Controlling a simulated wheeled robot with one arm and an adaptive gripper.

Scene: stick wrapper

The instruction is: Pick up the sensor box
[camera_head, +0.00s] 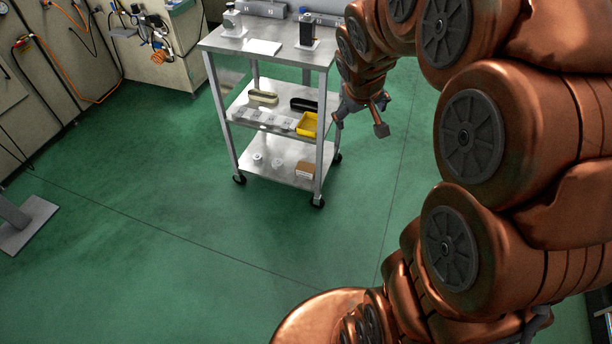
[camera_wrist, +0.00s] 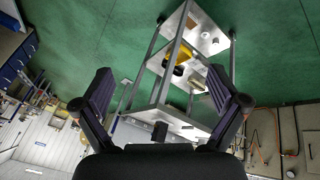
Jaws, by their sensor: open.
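My gripper (camera_head: 360,120) hangs in the air at the right side of a metal cart, open and empty. In the wrist view its two dark fingers (camera_wrist: 159,72) are spread wide, with the cart beyond them and nothing between them. I cannot tell for sure which item is the sensor box. A dark upright box (camera_head: 307,30) stands on a white base on the cart's top shelf; a dark block, likely the same one, shows in the wrist view (camera_wrist: 160,131). A small brown box (camera_head: 305,170) sits on the bottom shelf.
The cart (camera_head: 222,41) also carries a pale device (camera_head: 232,22) and a white sheet (camera_head: 262,47) on top. A yellow bin (camera_head: 307,124) and dark and cream trays sit on its middle shelf. Cabinets (camera_head: 60,50) line the left. The green floor (camera_head: 150,260) in front is open.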

